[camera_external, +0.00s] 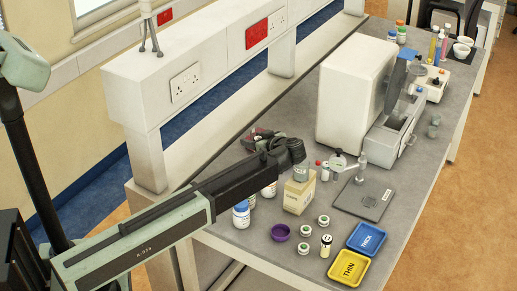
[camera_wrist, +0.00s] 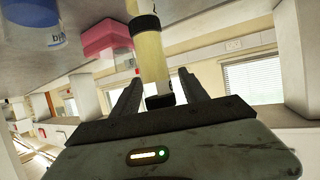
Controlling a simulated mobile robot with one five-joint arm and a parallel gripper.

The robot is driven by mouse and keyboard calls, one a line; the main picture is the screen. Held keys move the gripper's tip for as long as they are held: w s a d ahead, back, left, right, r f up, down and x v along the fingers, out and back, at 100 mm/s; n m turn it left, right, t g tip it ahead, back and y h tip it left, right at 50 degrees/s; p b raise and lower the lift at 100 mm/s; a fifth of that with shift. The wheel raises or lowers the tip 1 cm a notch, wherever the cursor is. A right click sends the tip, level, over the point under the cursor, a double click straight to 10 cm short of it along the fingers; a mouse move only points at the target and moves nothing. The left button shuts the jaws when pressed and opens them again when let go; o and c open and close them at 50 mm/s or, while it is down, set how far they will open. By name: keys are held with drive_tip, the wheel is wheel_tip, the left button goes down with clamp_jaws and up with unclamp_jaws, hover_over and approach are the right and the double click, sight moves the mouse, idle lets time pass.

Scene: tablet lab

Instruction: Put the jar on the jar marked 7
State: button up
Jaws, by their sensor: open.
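A pale yellow jar with a black cap (camera_external: 326,246) stands near the front of the bench, left of the trays. No number 7 is readable on any jar. My gripper (camera_external: 286,150) is at the end of the extended arm, above the bench by the cardboard box. In the wrist view the gripper (camera_wrist: 160,92) has its fingers apart. A pale yellow column (camera_wrist: 154,62) with a black end and a black band shows between the fingers, with more yellow beyond the band. I cannot tell whether it touches them, or whether it is one jar or two stacked.
A cardboard box (camera_external: 299,195) carries a glass beaker. Blue (camera_external: 381,237) and yellow (camera_external: 362,272) trays, a purple bowl (camera_external: 280,232) and several small white containers (camera_external: 323,220) are at the front. A blue-and-white bottle (camera_external: 241,214) stands beside the arm.

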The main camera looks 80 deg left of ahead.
drive_tip(key=shift+w+d+r+p, duration=0.1)
drive_tip(key=shift+d+r+p, duration=0.05)
drive_tip(key=shift+r+p, duration=0.15)
drive_tip(key=p+v, duration=0.1)
drive_tip(key=v, duration=0.2)
wheel_tip(320, 180, up, 7)
drive_tip(key=p, duration=0.7)
drive_tip(key=shift+f, duration=0.2)
